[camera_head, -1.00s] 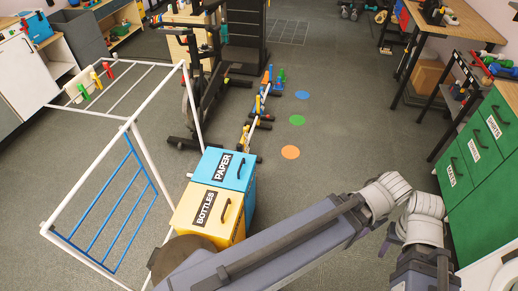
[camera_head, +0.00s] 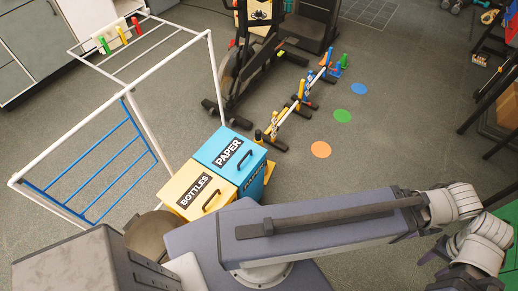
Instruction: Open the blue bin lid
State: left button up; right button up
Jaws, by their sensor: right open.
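The blue bin (camera_head: 252,179) stands on the floor near the middle, with a blue lid (camera_head: 226,150) marked PAPER and a dark handle on its right part. The lid looks shut. A yellow bin (camera_head: 199,190) marked BOTTLES stands against its near side, also with its lid down. My right arm crosses the foreground from the bottom middle to the right and hides the lower part of the yellow bin. My right gripper (camera_head: 468,278) is at the lower right, partly cut off by the frame, well away from the blue lid and touching nothing I can see. My left gripper is out of view.
A white frame with blue bars (camera_head: 96,172) stands left of the bins. An exercise bike (camera_head: 245,75) stands behind them. A row of coloured pieces (camera_head: 300,98) lies behind and to the right. Floor with orange, green and blue discs (camera_head: 343,116) is clear on the right.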

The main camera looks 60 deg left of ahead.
aim_at(232, 156)
jog(key=i, duration=1.1)
jog(key=i+u, duration=0.3)
jog(key=u, duration=3.05)
